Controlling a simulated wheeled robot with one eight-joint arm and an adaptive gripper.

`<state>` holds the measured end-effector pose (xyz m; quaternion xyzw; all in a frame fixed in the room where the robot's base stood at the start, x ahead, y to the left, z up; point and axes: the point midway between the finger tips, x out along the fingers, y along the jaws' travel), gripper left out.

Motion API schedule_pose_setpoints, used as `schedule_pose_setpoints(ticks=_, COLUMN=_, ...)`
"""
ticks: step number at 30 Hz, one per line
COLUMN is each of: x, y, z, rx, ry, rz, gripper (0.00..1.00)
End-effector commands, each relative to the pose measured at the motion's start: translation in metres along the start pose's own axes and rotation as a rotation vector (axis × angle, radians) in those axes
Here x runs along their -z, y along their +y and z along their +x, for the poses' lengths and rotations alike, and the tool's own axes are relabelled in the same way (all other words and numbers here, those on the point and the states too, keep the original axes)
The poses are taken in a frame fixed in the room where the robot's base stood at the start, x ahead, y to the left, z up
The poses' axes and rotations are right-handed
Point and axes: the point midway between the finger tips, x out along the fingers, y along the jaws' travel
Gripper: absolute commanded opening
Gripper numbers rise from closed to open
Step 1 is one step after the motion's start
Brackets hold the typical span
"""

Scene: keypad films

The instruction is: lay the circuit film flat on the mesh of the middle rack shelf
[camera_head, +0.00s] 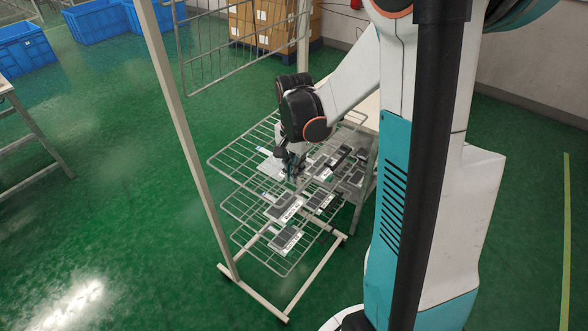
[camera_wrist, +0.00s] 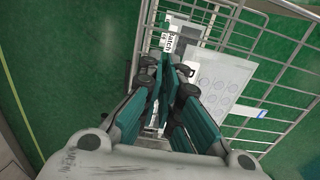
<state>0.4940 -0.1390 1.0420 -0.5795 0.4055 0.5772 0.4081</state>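A pale, translucent circuit film (camera_wrist: 222,78) with faint rings and a blue strip lies over wire mesh, right of my fingers in the wrist view. In the head view a pale sheet (camera_head: 270,168) shows on a rack shelf (camera_head: 228,163), just left of my gripper. My gripper (camera_head: 291,172) is low over this shelf, pointing down. In the wrist view its fingertips (camera_wrist: 173,72) are close together, beside the film's left edge. I see nothing between them. Whether they touch the film is unclear. Dark keypad pieces (camera_head: 283,207) lie on the lower shelves.
The rack's pale upright (camera_head: 180,110) stands left of my arm, and a raised wire shelf (camera_head: 235,50) hangs above and behind. A table (camera_head: 365,112) adjoins the rack on the right. Blue crates (camera_head: 95,20) and cartons (camera_head: 262,22) stand far back.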

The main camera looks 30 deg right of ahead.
Motion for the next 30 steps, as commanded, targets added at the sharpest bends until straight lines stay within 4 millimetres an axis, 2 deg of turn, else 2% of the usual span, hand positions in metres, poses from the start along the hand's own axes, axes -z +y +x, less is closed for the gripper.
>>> schedule_pose_setpoints(ticks=25, x=0.0, y=0.0001, z=0.0077, rx=0.0, ry=0.0, rz=0.0, gripper=0.0)
schedule_pose_setpoints(ticks=29, x=0.0, y=0.0, z=0.0076, rx=0.0, ry=0.0, rz=0.0, gripper=0.28)
schedule_pose_setpoints(ticks=30, x=0.0, y=0.0001, z=0.0076, rx=0.0, ry=0.0, rz=0.0, gripper=0.28)
